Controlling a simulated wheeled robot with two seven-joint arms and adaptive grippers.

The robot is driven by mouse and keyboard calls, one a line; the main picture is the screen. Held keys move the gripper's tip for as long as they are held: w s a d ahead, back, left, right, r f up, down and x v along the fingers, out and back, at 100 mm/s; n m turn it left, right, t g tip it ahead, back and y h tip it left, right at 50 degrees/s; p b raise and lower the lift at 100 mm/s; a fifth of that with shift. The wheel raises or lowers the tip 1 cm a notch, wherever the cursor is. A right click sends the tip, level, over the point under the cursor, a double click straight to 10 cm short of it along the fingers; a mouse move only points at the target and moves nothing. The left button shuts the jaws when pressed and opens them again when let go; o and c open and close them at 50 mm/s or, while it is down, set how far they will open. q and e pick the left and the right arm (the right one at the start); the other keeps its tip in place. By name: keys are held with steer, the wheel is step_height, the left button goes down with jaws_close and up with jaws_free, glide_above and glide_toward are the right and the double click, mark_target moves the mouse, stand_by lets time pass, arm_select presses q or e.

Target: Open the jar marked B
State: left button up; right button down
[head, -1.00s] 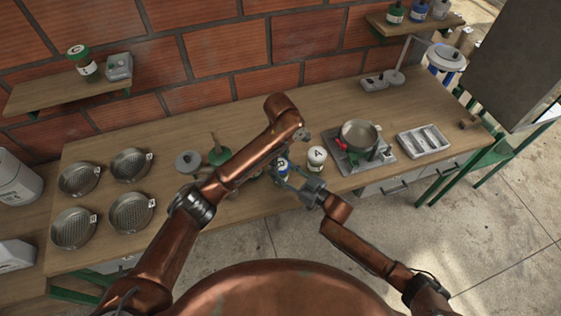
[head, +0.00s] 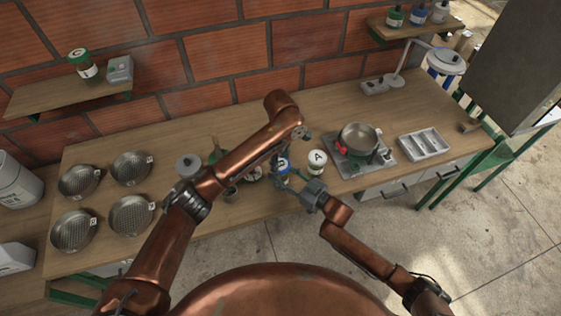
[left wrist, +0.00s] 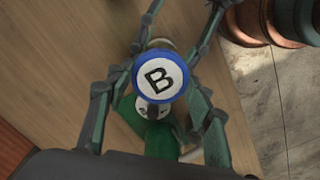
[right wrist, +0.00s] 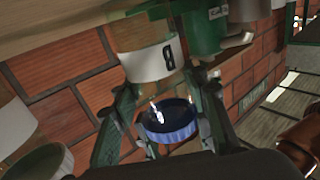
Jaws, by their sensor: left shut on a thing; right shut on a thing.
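The jar marked B (head: 283,166) stands upright near the front of the bench, with its blue lid showing. My left gripper (head: 279,158) reaches down to it from above. In the left wrist view the blue lid with a white B top (left wrist: 160,76) is between my left fingers, which are shut on it. In the right wrist view the glass jar with its white label (right wrist: 148,63) is between my right fingers, with the blue rim (right wrist: 168,124) near. My right gripper (head: 300,186) is shut on the jar from the front right. I cannot tell whether the lid is loose.
The white-topped jar A (head: 317,157) stands just right of jar B. Several round sieves (head: 130,214) stand at the left. The bench behind jar A is clear.

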mark_target(280, 164)
arm_select(q)
steer(key=shift+r, duration=2)
arm_select(e)
steer(key=c, duration=1.1)
jaws_free()
